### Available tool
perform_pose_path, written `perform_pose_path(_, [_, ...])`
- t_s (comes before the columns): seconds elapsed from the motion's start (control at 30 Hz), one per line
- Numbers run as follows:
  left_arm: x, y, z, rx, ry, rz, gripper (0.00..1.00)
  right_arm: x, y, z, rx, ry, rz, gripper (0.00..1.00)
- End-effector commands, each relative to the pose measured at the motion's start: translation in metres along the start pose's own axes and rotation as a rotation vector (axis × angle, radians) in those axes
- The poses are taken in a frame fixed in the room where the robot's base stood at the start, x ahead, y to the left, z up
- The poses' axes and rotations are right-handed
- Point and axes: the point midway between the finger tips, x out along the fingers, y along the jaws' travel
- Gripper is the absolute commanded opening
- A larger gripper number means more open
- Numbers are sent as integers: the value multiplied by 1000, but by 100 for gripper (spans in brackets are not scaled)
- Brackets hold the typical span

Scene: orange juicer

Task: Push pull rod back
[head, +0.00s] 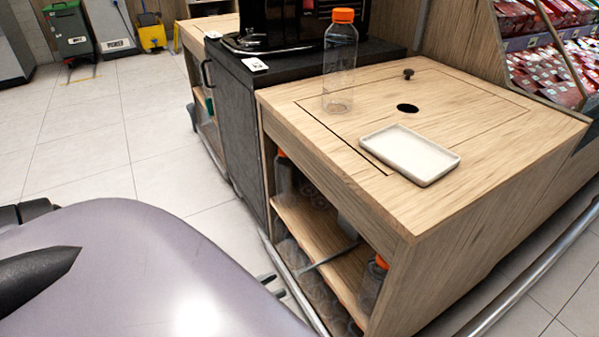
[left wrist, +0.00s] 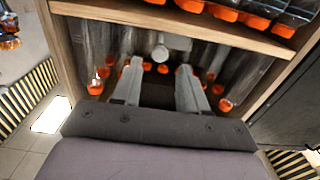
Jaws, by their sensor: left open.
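In the left wrist view a pale round end (left wrist: 160,52), likely the rod's, faces the camera just beyond and between my fingertips. My left gripper (left wrist: 160,68) is open, its two grey fingers apart with nothing visible held between them. My right gripper is not in view.
The wooden cabinet (head: 400,260) holds orange-capped bottles (head: 374,280) on and under its shelf (head: 320,240). On top stand a clear bottle (head: 340,65) and a white tray (head: 410,153). A metal rail (head: 520,290) runs along the base. Tiled floor (head: 90,130) at left is clear.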

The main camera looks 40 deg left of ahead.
Motion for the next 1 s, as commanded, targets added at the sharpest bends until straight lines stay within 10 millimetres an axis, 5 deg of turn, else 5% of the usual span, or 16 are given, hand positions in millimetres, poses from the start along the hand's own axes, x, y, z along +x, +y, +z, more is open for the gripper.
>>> perform_pose_path(0.5, [64, 0, 1, -1, 2, 1, 43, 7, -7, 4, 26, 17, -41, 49])
perform_pose_path(0.87, [71, 0, 0, -1, 0, 1, 43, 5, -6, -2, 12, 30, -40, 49])
perform_pose_path(1.0, [71, 0, 0, 0, 0, 1, 0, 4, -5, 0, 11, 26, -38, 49])
